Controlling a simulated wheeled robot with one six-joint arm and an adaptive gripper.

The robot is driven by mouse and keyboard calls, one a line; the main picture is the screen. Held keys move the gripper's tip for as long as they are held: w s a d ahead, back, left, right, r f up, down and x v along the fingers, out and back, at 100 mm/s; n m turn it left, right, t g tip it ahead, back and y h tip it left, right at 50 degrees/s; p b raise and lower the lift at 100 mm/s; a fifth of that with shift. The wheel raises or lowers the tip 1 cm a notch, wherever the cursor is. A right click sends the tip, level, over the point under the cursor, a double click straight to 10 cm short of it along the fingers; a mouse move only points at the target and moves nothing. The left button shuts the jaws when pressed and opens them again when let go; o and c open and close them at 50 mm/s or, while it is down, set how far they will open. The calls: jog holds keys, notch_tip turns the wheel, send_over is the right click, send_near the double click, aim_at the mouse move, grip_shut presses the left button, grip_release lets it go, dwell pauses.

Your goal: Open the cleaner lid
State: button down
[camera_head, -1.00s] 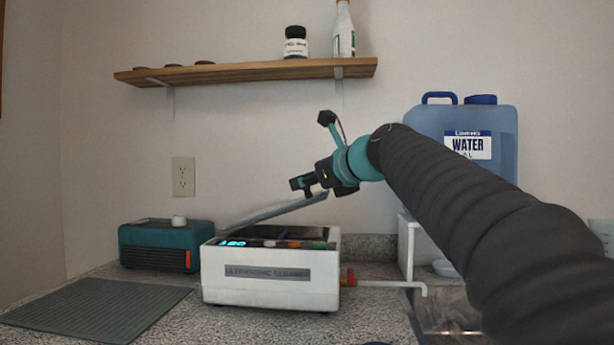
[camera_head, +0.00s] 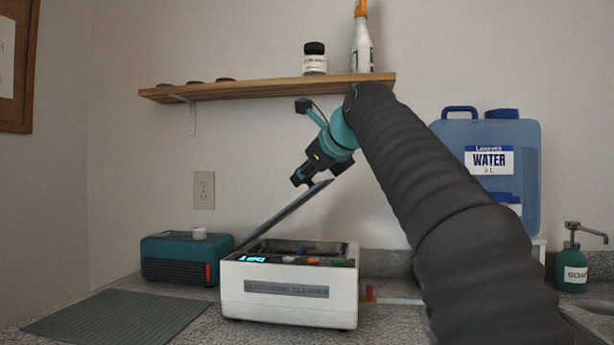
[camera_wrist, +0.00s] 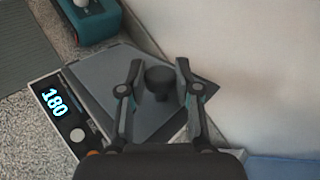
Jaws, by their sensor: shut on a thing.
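The white ultrasonic cleaner (camera_head: 288,305) stands on the counter with a lit blue display. Its grey lid (camera_head: 284,215) is tilted up, low at the left and high at the right, and the basin opening shows below it. My gripper (camera_head: 304,180) is at the lid's raised right end. In the wrist view my gripper (camera_wrist: 157,85) has its two fingers either side of the dark round knob on the lid (camera_wrist: 159,80). The lid (camera_wrist: 125,75) lies behind the fingers there, and the display (camera_wrist: 54,102) reads 180. Finger contact with the knob is hard to see.
A teal box (camera_head: 180,258) with a white knob stands left of the cleaner, behind a ribbed grey mat (camera_head: 115,317). A wooden shelf (camera_head: 270,87) hangs above. A blue water jug (camera_head: 487,165) and a green soap bottle (camera_head: 572,262) stand at the right.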

dwell(0.3)
jog(key=c, duration=0.8)
grip_release()
jog(key=v, duration=1.2)
